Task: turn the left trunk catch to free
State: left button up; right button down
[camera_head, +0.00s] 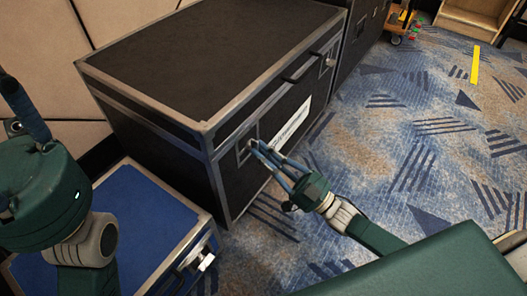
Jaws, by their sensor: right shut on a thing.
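A black trunk (215,50) with metal edges stands at the upper middle. Its left catch (246,150) is on the front face near the left corner, partly hidden by my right gripper. My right gripper (256,146) reaches in from the lower right, its fingertips at this catch, and is shut on it. The catch's exact angle is too small to tell. The other catch (330,62) is farther right on the same face. My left gripper (22,110) is at the left edge, away from the trunk; its fingers are only partly in view.
A blue case (145,215) with metal edges stands at the lower left, in front of the trunk. Another dark case (362,30) adjoins the trunk behind. Patterned carpet (420,130) with a yellow strip (475,64) lies clear to the right. A wooden shelf (480,12) is at the top right.

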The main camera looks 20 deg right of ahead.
jog(key=c, duration=1.8)
grip_release()
jog(key=v, duration=1.2)
jog(key=shift+f, duration=0.15)
